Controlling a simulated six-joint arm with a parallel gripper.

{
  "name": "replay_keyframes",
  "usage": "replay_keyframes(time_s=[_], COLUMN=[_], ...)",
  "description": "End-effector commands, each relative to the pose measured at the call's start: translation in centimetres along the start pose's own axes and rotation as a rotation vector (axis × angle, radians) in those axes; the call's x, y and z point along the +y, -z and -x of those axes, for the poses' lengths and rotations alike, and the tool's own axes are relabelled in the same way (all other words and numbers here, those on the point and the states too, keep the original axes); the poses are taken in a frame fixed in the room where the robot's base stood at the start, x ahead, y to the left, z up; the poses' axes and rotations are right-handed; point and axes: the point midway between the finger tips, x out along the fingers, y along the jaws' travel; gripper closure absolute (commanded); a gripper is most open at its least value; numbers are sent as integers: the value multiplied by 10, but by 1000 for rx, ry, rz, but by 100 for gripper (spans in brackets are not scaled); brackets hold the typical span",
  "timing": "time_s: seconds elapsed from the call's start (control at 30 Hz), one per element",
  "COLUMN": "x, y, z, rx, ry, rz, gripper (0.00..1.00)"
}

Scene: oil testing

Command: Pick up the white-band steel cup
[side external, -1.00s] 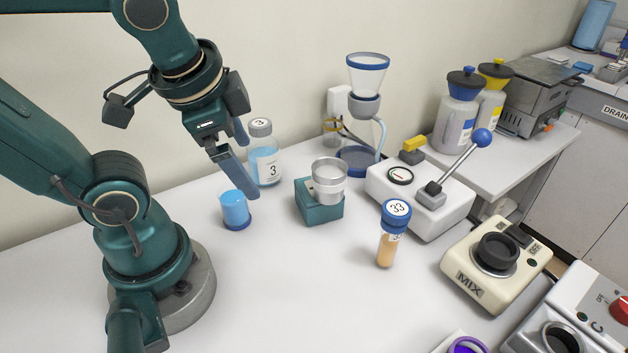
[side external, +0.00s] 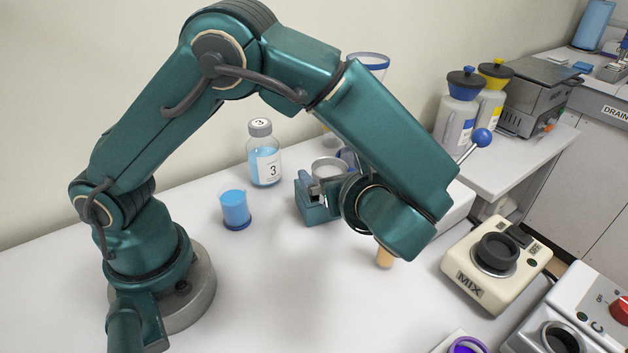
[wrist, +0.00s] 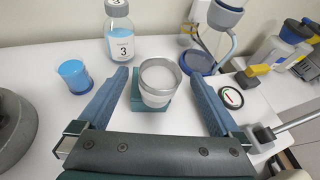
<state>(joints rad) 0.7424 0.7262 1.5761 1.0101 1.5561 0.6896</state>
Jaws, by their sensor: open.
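The white-band steel cup (wrist: 158,82) sits on a small teal block (wrist: 150,104) in the wrist view. In the side external view the cup (side external: 326,168) and the block (side external: 310,203) are partly hidden behind my arm. My gripper (wrist: 160,84) is open in the wrist view, with one blue finger to the left of the cup and one to the right. Gaps show between the cup and both fingers.
A blue beaker (side external: 235,209) and a bottle marked 3 (side external: 264,155) stand left of the block. A sample vial (side external: 385,257) is mostly hidden behind my arm. A cream MIX device (side external: 495,262) stands at right. The front left table is clear.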

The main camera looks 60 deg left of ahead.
Motion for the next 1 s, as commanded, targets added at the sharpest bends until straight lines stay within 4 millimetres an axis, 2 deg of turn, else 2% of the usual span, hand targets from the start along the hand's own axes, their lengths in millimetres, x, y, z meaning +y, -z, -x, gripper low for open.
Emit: replay_keyframes(time_s=[0.1,0.2,0.27,0.63,0.97,1.0], x=[2,3,2,2,1,1], y=[18,23,23,22,22,22], z=[4,6,3,-39,-44,-44], rx=[-20,-27,-27,-24,-23,-23], ry=[21,32,35,33,36,36], rz=[-64,-88,-88,-86,-86,-86], gripper=[0,0,0,0,0,12])
